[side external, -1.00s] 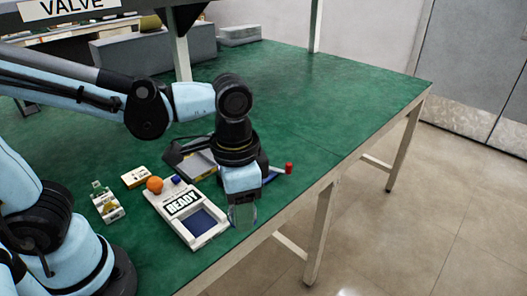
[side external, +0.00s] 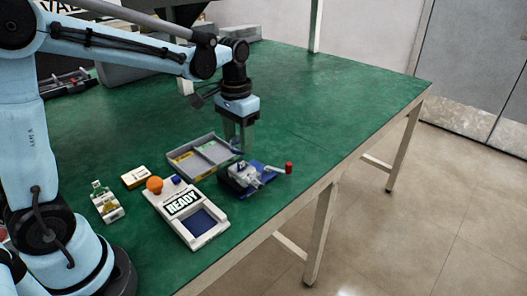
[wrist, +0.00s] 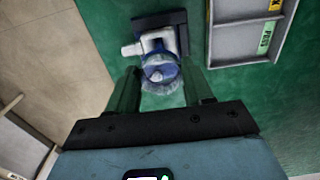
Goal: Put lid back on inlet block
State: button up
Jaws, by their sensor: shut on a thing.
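My gripper (side external: 238,143) points down above the table, just behind the pump and beside the right end of the tray. In the wrist view its two dark green fingers (wrist: 160,78) are shut on a clear, round lid (wrist: 163,88), which is see-through and hard to outline. The inlet block, on the white and blue pump (side external: 241,176), stands below and in front of my gripper. In the wrist view the pump (wrist: 155,43) appears just beyond the lid, and its round blue part partly overlaps the lid. No contact between lid and block can be made out.
A grey tray (side external: 172,160) with yellow and green labels lies left of the gripper. A white device reading READY (side external: 210,229) is in front, with an orange ball (side external: 154,184). A red-tipped lever (side external: 289,168) sticks out right of the pump.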

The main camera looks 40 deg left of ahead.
aim_at(240, 163)
jog(key=shift+f, duration=2.5)
jog(key=shift+f, duration=0.2)
jog(key=o, duration=1.1)
jog(key=shift+o, duration=0.3)
jog(key=shift+o, duration=1.4)
jog(key=shift+r, duration=0.15)
jog(key=shift+r, duration=3.35)
